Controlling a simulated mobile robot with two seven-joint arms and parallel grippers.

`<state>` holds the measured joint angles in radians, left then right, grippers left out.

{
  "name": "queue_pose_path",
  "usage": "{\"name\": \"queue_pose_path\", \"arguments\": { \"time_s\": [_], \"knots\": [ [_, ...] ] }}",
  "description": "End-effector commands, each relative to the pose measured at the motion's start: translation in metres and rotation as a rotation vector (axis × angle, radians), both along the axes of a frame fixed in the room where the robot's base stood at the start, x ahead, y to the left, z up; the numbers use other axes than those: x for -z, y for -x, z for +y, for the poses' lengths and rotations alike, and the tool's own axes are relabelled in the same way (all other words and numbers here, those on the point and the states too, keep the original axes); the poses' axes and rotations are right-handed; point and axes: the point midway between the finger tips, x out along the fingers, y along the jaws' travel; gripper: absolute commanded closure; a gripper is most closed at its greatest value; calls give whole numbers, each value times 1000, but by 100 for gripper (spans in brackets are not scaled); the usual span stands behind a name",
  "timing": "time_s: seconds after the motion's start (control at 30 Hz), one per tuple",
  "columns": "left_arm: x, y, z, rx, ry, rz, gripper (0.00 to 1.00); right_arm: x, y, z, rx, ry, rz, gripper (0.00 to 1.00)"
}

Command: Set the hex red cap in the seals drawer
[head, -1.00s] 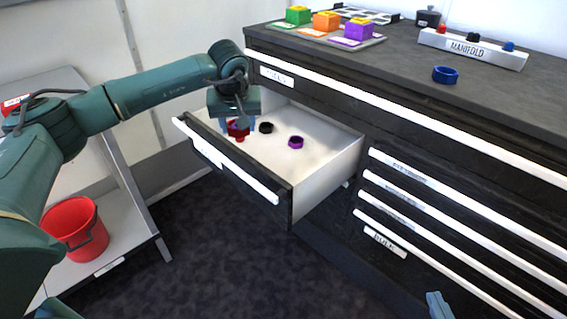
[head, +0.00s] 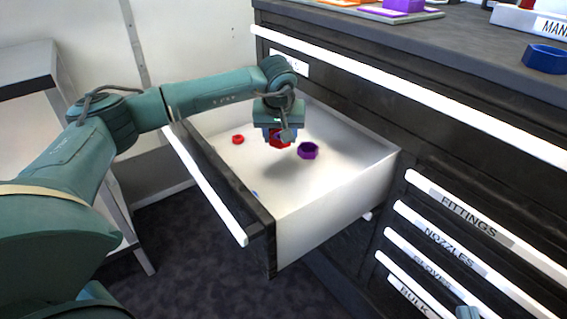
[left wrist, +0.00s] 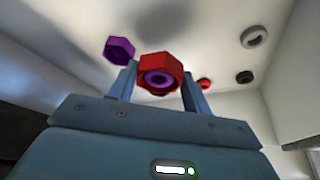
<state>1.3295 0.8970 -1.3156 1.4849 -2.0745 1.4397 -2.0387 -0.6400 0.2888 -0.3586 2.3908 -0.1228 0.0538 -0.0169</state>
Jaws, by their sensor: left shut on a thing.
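The hex red cap (head: 279,141) is between the fingers of my left gripper (head: 281,132), which is shut on it inside the open drawer's outline. In the left wrist view the hex red cap (left wrist: 160,72) shows its round opening, with purple inside, between the two fingers (left wrist: 158,85). The open drawer (head: 335,207) is white inside with a dark front; no label on its front is readable. I cannot tell whether the cap touches the drawer floor. Part of my right gripper (head: 467,312) shows at the bottom edge; its jaw state is unclear.
A purple hex cap (head: 308,150) lies in the drawer just right of the held cap. A black ring (left wrist: 245,77) shows in the wrist view. A blue ring (head: 545,59) is on the countertop.

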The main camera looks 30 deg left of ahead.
Motion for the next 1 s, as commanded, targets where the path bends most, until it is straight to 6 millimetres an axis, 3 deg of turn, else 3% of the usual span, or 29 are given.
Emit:
{"name": "queue_pose_path", "arguments": {
  "time_s": [0.1, 0.27, 0.5, 0.9, 0.93, 1.0],
  "knots": [
    [23, 0, 0, 0, 1, 2, 76, 2, 0, 1, -8, -21, -4, 100],
    [37, 0, 0, 1, -1, 2, 76, 2, -1, 2, -14, -35, -3, 100],
    [75, 0, 0, 0, 0, 0, 76, 3, -1, 4, -31, -74, -5, 100],
    [79, 0, 0, 0, 0, 0, 76, 2, -1, 5, -33, -81, -2, 100],
    [78, 0, 0, 0, 1, 1, 49, 1, -1, 5, -33, -81, -2, 100],
    [78, 0, 0, 1, 0, 1, 43, 1, -1, 5, -33, -80, -1, 100]
  ]
}}
